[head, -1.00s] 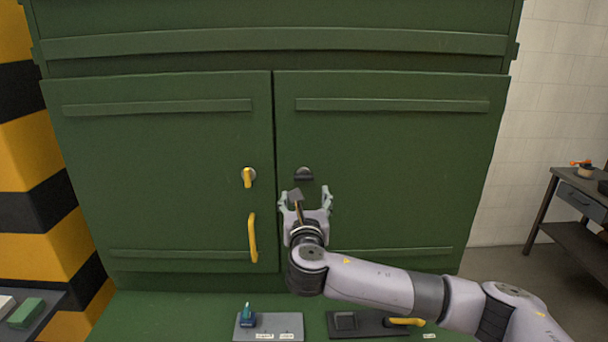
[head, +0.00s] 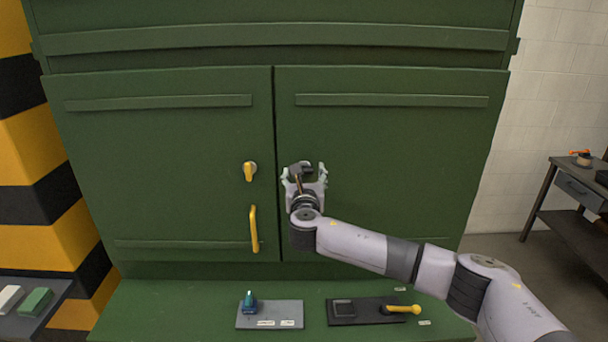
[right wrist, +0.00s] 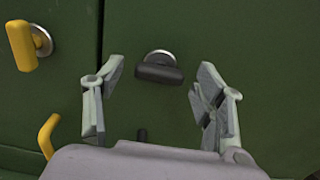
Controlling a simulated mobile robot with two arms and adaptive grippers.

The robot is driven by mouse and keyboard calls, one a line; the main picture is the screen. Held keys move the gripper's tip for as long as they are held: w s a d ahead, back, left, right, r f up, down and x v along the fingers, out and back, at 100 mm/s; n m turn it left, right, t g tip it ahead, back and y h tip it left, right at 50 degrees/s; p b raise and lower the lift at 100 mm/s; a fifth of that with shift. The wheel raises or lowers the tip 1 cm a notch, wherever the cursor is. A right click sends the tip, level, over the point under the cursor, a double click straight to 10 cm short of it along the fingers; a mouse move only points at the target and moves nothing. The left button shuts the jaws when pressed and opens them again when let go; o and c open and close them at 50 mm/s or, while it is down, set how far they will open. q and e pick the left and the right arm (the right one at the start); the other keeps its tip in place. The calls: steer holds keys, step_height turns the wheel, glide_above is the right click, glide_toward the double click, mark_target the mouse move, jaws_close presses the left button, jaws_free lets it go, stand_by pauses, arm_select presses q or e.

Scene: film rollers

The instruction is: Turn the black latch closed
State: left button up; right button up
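The black latch (head: 301,168) is on the right green door, near the seam, and my gripper partly hides it in the head view. In the right wrist view the black latch (right wrist: 158,74) shows as a stubby bar on a round silver base, lying nearly horizontal. My right gripper (head: 304,172) is open, its fingers pointing at the door. In the right wrist view, the right gripper's fingers (right wrist: 160,84) appear one on each side of the latch with gaps; no contact shows. My left gripper is not in view.
A yellow latch (head: 249,171) and a yellow handle (head: 254,229) are on the left door. Below, a ledge carries a grey panel with a teal knob (head: 249,303) and a black panel with a yellow lever (head: 403,309). A side table (head: 570,190) stands at right.

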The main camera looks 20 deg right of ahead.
steer(key=c, duration=1.1)
steer(key=shift+o, duration=0.2)
steer(key=m+b, duration=0.3)
steer(key=m, duration=0.1)
steer(key=m+b, duration=0.3)
steer(key=m, duration=0.1)
steer(key=shift+d+f+m, duration=0.1)
steer(key=shift+f+m, duration=0.1)
steer(key=shift+m, duration=0.1)
steer(key=m+b, duration=0.3)
steer(key=m, duration=0.1)
steer(key=shift+m, duration=0.3)
steer(key=shift+d+m+b, duration=0.15)
steer(key=shift+m+b, duration=0.9)
steer(key=shift+m, duration=0.95)
